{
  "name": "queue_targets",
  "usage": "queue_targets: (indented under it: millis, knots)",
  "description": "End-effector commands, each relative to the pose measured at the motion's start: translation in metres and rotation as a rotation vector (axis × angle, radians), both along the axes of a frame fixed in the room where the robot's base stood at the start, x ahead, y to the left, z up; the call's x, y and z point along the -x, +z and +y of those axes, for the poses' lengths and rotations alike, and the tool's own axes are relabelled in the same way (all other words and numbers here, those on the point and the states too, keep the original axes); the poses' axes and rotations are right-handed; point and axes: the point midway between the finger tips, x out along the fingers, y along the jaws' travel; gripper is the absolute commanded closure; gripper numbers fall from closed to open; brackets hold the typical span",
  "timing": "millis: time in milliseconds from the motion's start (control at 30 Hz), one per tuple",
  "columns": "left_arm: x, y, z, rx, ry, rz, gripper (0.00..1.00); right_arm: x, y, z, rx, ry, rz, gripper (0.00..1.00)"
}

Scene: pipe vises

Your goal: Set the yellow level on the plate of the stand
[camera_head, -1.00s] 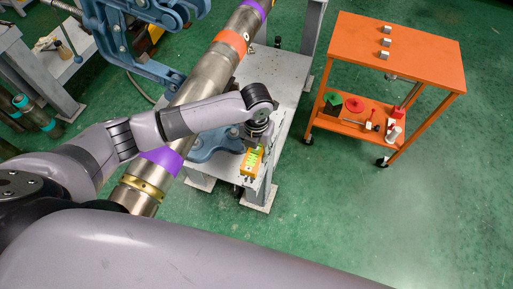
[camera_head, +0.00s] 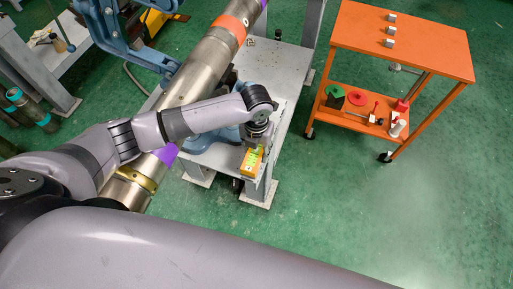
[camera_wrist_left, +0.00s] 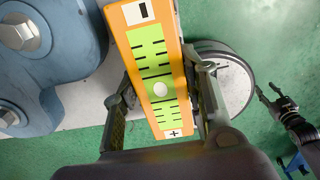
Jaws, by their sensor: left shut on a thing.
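The yellow level (camera_head: 250,162) has a bright green face. My left gripper (camera_head: 254,147) is shut on it, near the front end of the stand's grey plate (camera_head: 285,75). In the left wrist view the level (camera_wrist_left: 158,75) lies between my two fingers (camera_wrist_left: 162,100), with plus and minus marks at its ends. Round grey metal and a pale surface show beneath it. I cannot tell whether the level touches the plate. My right gripper (camera_wrist_left: 277,103) shows small at the right of the left wrist view, its fingers apart, apparently empty.
A long steel pipe (camera_head: 205,70) with orange and purple bands runs beside the plate, with blue vise parts (camera_head: 112,35) around it. An orange cart (camera_head: 405,45) stands right, bearing small metal blocks and, lower down, several items. Green floor is clear between.

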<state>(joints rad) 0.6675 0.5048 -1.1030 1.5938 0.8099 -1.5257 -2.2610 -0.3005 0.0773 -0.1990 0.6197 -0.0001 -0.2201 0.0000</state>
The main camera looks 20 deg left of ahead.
Motion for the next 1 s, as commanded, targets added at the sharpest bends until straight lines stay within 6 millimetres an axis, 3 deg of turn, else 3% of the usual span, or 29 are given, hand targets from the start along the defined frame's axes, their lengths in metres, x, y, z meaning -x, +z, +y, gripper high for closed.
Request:
queue_targets:
  millis: [1000]
  knots:
    - [-0.0025,0.0013,-0.0004,0.0,0.0,-0.001,1.0,-0.0006,0.0067,-0.002,0.002,0.003,-0.001,0.6]
